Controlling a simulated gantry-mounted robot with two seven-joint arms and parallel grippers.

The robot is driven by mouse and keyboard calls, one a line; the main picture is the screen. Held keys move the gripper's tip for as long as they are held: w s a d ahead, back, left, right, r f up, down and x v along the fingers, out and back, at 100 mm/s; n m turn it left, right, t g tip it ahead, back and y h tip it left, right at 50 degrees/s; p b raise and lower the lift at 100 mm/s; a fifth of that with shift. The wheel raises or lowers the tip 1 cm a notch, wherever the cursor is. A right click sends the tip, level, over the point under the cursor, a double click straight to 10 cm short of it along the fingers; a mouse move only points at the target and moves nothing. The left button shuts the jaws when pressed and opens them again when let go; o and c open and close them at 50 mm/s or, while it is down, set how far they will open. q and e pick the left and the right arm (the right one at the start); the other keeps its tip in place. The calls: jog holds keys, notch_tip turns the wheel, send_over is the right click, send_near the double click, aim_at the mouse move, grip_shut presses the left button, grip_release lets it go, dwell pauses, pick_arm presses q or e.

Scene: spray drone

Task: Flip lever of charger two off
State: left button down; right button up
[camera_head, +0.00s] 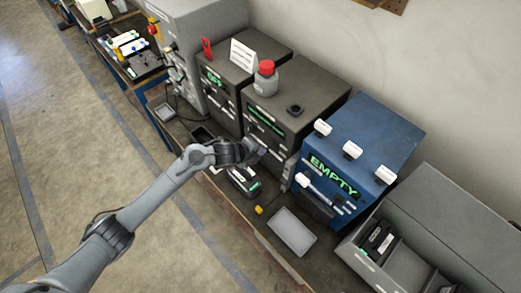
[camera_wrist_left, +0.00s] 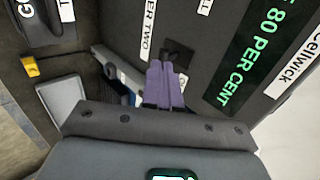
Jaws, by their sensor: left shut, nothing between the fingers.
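Charger two (camera_head: 268,122) is a dark grey box with a green display in the middle of the bench. In the left wrist view its front fills the upper part, with a label ending "ER TWO" (camera_wrist_left: 149,30) and a display (camera_wrist_left: 262,50) ending "80 PER CENT". A small black part (camera_wrist_left: 178,54), which looks like the lever mount, sits beside the label. My left gripper (camera_head: 262,152) is close in front of the charger. Its purple fingers (camera_wrist_left: 160,68) are shut and empty, their tips beside the black part; I cannot tell if they touch. The lever's position is mostly hidden.
Another charger (camera_head: 214,85) reading "OFF" stands to the left. A blue unit (camera_head: 375,135) reading "EMPTY" stands to the right. A black battery (camera_head: 243,182), a yellow piece (camera_head: 258,210) and a grey tray (camera_head: 292,232) lie on the bench in front. A red-capped bottle (camera_head: 265,78) stands on charger two.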

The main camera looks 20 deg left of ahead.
pick_arm(q)
jog(key=shift+w+d+f, duration=0.15)
jog(key=shift+w+f, duration=0.05)
jog(key=shift+f, duration=0.1)
dwell(0.6)
